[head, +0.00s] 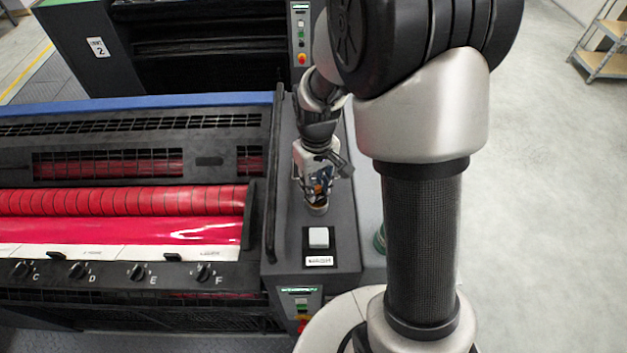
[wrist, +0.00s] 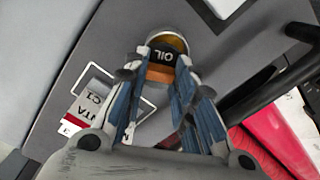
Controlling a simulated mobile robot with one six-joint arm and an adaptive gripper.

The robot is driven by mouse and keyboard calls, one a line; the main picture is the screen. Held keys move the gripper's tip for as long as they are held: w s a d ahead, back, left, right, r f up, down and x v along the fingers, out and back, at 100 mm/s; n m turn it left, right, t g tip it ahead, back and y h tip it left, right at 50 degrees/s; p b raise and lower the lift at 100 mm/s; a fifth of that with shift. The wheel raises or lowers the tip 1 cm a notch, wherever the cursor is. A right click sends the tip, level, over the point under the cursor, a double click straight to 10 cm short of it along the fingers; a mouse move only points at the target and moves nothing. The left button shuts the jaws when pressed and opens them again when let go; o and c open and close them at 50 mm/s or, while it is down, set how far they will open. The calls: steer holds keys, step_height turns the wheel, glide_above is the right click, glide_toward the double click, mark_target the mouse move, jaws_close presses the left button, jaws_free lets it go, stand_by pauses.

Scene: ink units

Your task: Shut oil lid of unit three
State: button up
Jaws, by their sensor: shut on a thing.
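The oil lid (wrist: 162,57) is black with white OIL lettering and an orange part below it. In the wrist view it sits between the fingertips of my gripper (wrist: 160,78), which is shut on it. A round opening with a metal rim and golden inside (wrist: 170,41) shows just beyond the lid, so the lid does not cover all of it. In the head view my gripper (head: 317,186) points down at the small round oil port (head: 317,208) on the dark side panel. My fingers hide most of the lid there.
A white square button (head: 318,237) with a label lies in front of the port. A dark bar (head: 273,180) runs along the panel's left, beside the red rollers (head: 120,200). Another unit (head: 200,35) stands behind.

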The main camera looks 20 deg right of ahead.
mark_target(318, 199)
steer(key=m, duration=0.3)
steer(key=s+m, duration=0.1)
steer(key=m, duration=0.1)
steer(key=shift+s+m, duration=0.2)
steer(key=shift+m, duration=0.2)
stand_by(0.4)
steer(key=o, duration=1.1)
steer(key=shift+c, duration=0.2)
step_height(318, 199, up, 12)
steer(key=shift+s, duration=0.15)
